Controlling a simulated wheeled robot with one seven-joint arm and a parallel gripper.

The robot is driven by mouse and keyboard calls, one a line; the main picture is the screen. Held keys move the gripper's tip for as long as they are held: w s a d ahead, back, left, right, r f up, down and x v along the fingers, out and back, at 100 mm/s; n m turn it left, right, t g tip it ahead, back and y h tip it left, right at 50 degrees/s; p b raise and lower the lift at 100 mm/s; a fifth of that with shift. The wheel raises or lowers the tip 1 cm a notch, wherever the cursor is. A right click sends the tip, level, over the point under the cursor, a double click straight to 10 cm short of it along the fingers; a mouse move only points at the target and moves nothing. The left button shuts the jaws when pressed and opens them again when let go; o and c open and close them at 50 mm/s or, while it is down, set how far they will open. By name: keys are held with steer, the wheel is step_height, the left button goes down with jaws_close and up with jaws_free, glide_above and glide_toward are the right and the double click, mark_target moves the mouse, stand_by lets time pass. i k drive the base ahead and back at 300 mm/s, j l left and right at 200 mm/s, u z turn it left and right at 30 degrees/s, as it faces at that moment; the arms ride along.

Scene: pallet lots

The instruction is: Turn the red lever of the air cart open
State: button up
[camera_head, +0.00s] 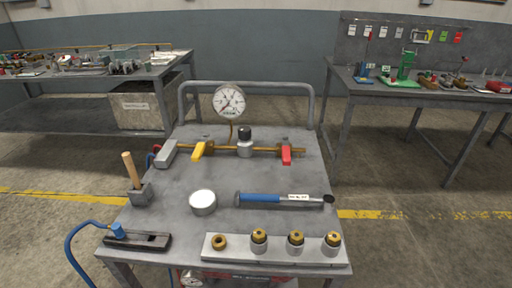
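The air cart (262,172) is a grey metal-topped cart straight ahead, with a tubular handle at its far side. A brass pipe (265,149) runs left to right across its top. The short red lever (286,155) sits at the right part of this pipe and points toward me, across the pipe. A yellow lever (200,150) sits on the left part of the pipe, slanting toward me. A round white pressure gauge (229,100) stands above the pipe. A black-topped valve or regulator (245,142) stands between the levers. My gripper is not in view.
On the cart lie a blue-handled tool (262,198), a white round tin (203,202), a wooden-handled tool (132,171), a black block (138,240) and a plate of brass fittings (272,250). Workbenches stand back left (158,68) and right (430,92). Floor beside the cart is clear.

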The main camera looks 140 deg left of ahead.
mark_target(286, 161)
steer(key=k+u, duration=0.15)
steer(key=u, duration=4.35)
